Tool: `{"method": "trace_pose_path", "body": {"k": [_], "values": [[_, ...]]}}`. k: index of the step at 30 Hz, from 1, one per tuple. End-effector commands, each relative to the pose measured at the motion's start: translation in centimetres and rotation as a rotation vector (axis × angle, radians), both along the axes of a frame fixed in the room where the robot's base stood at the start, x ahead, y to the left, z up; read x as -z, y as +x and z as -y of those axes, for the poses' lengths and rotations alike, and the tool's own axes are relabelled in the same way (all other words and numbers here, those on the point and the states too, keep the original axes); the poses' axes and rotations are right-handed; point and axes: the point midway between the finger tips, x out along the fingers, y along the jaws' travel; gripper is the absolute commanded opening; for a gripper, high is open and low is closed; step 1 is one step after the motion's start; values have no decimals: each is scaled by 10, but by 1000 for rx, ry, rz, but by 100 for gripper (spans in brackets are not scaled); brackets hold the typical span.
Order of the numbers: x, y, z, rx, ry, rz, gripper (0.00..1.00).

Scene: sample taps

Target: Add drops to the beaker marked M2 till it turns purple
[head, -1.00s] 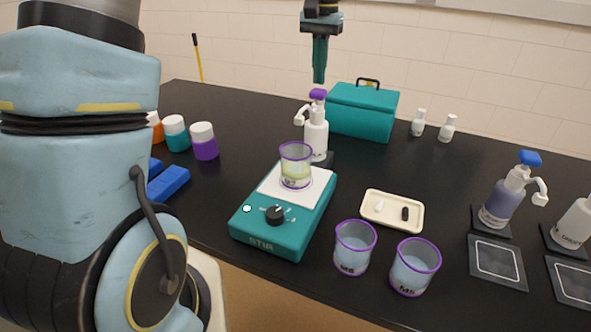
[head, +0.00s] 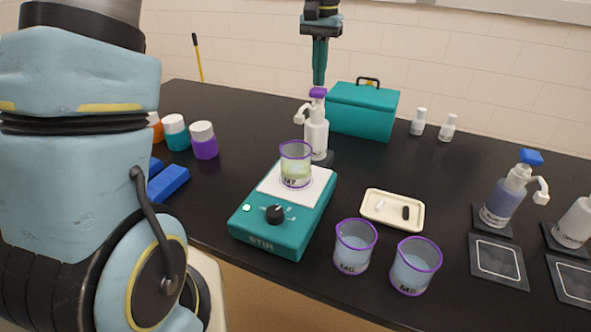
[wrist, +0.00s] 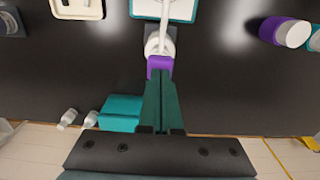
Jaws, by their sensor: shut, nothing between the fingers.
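A purple-rimmed beaker (head: 295,166) of pale yellow-green liquid stands on the white plate of a teal stirrer (head: 285,215). Its label is small and hard to read. A white pump bottle with a purple top (head: 316,128) stands just behind it, its spout toward the beaker. My gripper (head: 319,80) is shut and empty, pointing down above and slightly behind the purple top. In the wrist view my fingertips (wrist: 161,80) overlap the purple top (wrist: 160,65); I cannot tell that they touch.
Two purple-rimmed beakers (head: 353,247) (head: 414,266) stand at the front. A cream tray (head: 392,224) lies behind them. A teal box (head: 362,112) stands behind the pump bottle. A blue-topped pump bottle (head: 503,200) stands at right. White-capped jars (head: 204,141) stand at left.

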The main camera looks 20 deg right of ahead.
Motion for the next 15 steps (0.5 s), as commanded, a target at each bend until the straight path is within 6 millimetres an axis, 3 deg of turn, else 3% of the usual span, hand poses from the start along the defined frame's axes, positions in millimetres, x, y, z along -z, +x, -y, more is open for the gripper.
{"method": "trace_pose_path", "body": {"k": [15], "values": [[19, 0, 0, 1, 0, 0, 0]]}}
